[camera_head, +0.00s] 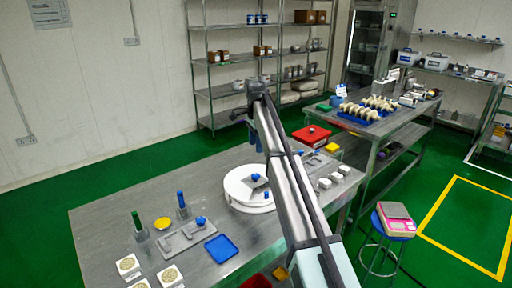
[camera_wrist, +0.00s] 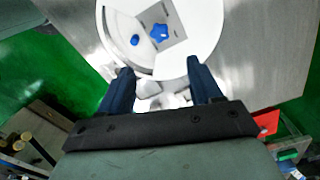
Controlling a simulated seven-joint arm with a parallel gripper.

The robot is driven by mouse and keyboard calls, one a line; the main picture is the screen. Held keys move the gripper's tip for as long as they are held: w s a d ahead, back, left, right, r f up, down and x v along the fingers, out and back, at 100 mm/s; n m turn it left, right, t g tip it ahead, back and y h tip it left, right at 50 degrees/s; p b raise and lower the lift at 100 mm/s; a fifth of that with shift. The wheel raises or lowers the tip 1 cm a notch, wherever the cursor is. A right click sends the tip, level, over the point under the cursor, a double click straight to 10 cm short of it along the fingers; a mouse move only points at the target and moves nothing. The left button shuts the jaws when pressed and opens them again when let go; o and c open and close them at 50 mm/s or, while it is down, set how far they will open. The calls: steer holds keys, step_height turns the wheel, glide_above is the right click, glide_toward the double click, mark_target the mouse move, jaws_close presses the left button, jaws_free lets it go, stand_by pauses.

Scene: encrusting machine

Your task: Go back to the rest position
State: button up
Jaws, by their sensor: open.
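My gripper (camera_head: 254,134) is above the steel table, near the far side of the round white turntable. In the wrist view my gripper (camera_wrist: 160,78) has two dark blue fingers spread apart with nothing held between them. The white turntable (camera_head: 237,185) carries a grey plate with a blue star-shaped knob. The blue star-shaped knob (camera_wrist: 159,31) and a small blue knob (camera_wrist: 135,40) also show in the wrist view, beyond the fingertips. My arm hides part of the table right of the turntable.
The steel table (camera_head: 110,215) also holds a blue tray (camera_head: 221,248), a yellow disc (camera_head: 162,223), green and blue upright handles, and a red tray (camera_head: 311,135). White blocks (camera_head: 324,183) stand at the right. A stool with a pink scale (camera_head: 396,218) is beside the table. Shelves stand behind.

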steer(key=s+d+f+n+t+h, duration=0.1)
steer(key=d+f+n+t, duration=0.1)
steer(key=d+f, duration=0.9)
steer(key=s+d+f+n+t+h, duration=0.1)
steer(key=d+f, duration=0.3)
steer(key=d, duration=1.2)
steer(key=d+f+n+t+h, duration=0.1)
steer(key=d+f+n+t, duration=0.1)
steer(key=d+f, duration=0.9)
steer(key=s+a+f+n+g+y, duration=0.1)
steer(key=s+a+f+n+g, duration=0.15)
steer(key=s+f, duration=1.1)
steer(key=s+a+f+n+g+y, duration=0.1)
steer(key=s+a+f+n+g, duration=0.2)
steer(key=s+f, duration=1.05)
steer(key=s+a+f+g, duration=0.2)
steer(key=s+f, duration=0.1)
steer(key=s, duration=0.9)
steer(key=s+a+f+n+g, duration=0.1)
steer(key=s+a+f+g, duration=0.1)
steer(key=s, duration=1)
steer(key=s+a+f+n+g+y, duration=0.1)
steer(key=s+a+f+g, duration=0.1)
steer(key=s, duration=1)
step_height(320, 180, down, 2)
steer(key=shift+s+a, duration=0.3)
steer(key=shift+a, duration=0.3)
